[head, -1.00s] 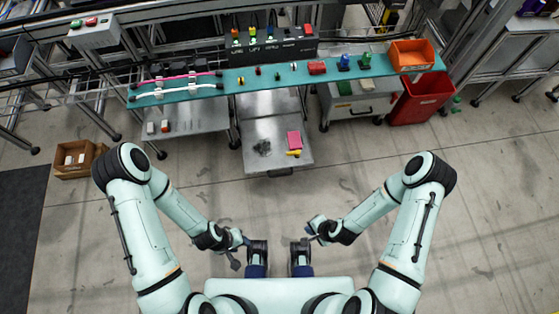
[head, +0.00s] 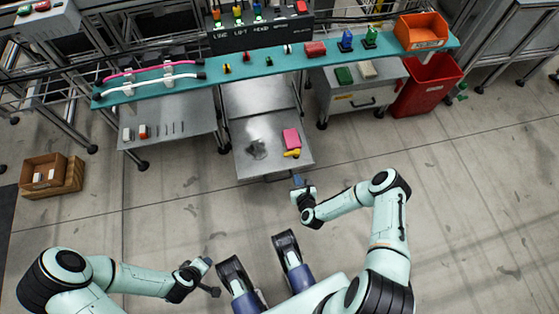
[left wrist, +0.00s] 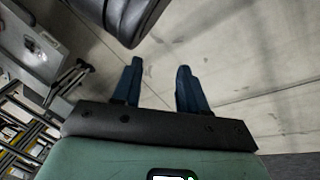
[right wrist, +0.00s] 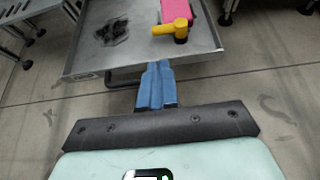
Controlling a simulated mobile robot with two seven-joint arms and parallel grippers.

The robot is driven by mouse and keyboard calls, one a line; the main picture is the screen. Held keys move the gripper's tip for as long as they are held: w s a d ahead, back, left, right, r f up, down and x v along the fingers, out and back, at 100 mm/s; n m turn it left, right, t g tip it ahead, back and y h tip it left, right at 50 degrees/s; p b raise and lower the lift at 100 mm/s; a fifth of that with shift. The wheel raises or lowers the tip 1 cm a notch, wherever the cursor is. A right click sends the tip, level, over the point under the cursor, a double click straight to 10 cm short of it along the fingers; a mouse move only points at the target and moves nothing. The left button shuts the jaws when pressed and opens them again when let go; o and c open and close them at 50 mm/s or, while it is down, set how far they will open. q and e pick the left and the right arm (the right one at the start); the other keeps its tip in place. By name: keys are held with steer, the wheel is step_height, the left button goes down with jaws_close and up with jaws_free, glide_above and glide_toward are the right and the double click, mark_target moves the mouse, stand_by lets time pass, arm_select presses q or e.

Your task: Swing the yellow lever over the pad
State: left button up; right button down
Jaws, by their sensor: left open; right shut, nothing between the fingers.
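The yellow lever (head: 292,154) lies near the right front of a grey metal tray table (head: 245,170). A pink block (head: 291,138) is just behind it. In the right wrist view the lever (right wrist: 174,27) has a round knob end at the right and sits in front of the pink block (right wrist: 178,10). A dark smudged patch (head: 256,148), which may be the pad, is left of the lever. My right gripper (head: 297,181) is shut and empty, just in front of the tray's front edge, apart from the lever. My left gripper (left wrist: 159,80) is open and empty over the floor, far from the tray.
A teal shelf (head: 270,67) with small parts and cables runs behind the tray. An orange bin (head: 421,31) and a red bin (head: 427,85) are at the right. The floor before the tray is clear.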

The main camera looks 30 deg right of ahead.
steer(key=shift+d, duration=0.1)
steer(key=b, duration=0.6)
glide_toward(292, 154)
steer(key=w+f, duration=0.2)
steer(key=w, duration=0.1)
steer(key=w+a+f, duration=0.1)
steer(key=w, duration=0.1)
steer(key=shift+w+f, duration=0.15)
steer(key=shift+w, duration=0.05)
steer(key=shift+w+d+f, duration=0.15)
steer(key=shift+w, duration=0.2)
arm_select(q)
steer(key=s+a+f+g, duration=0.1)
steer(key=s+f+g, duration=0.3)
steer(key=s+f, duration=0.4)
steer(key=s, duration=0.3)
steer(key=shift+s+a+n, duration=0.3)
steer(key=shift+n, duration=0.1)
steer(key=shift+w, duration=0.1)
